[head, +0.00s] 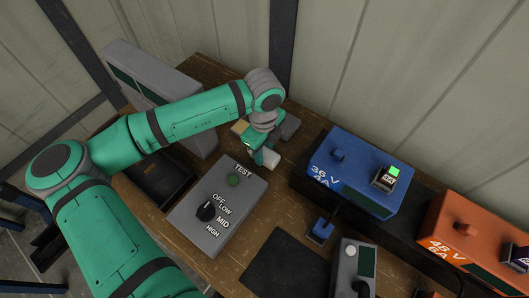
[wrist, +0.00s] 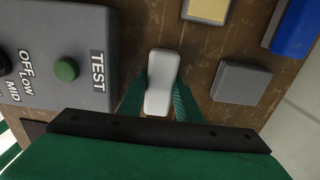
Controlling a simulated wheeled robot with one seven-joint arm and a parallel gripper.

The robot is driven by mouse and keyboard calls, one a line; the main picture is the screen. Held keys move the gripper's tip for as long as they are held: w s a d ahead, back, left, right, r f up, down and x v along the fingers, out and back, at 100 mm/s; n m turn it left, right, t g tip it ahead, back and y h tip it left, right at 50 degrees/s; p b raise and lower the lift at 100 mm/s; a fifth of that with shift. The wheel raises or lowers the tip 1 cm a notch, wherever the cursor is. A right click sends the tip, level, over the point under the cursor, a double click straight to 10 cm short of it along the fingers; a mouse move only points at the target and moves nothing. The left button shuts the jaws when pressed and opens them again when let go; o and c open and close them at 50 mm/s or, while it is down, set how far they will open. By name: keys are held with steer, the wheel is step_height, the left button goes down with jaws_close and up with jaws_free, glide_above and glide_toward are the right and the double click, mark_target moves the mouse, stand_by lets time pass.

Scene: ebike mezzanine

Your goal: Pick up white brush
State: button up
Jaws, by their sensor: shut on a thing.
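The white brush (wrist: 161,82) shows in the wrist view as a pale rounded block between the two green fingers of my gripper (wrist: 160,100). My gripper is shut on it, with a finger along each side. In the head view the brush (head: 270,158) shows as a small white end beside my gripper (head: 259,155), close above the wooden bench behind the grey TEST box. Whether the brush touches the bench I cannot tell. Its underside is hidden.
The grey TEST box (head: 187,210) with a dial stands close by on the wooden bench (head: 218,78). A grey block (wrist: 240,82) and a yellow-topped block (wrist: 207,10) lie near. A blue charger (head: 334,177) and an orange charger (head: 452,222) stand to the right. A dark mat (head: 284,265) lies in front.

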steer(key=shift+r, duration=0.1)
steer(key=shift+r, duration=0.2)
step_height(320, 180, up, 2)
steer(key=shift+r, duration=0.2)
steer(key=s+a+r, duration=0.7)
steer(key=s+r, duration=0.3)
steer(key=s, duration=0.2)
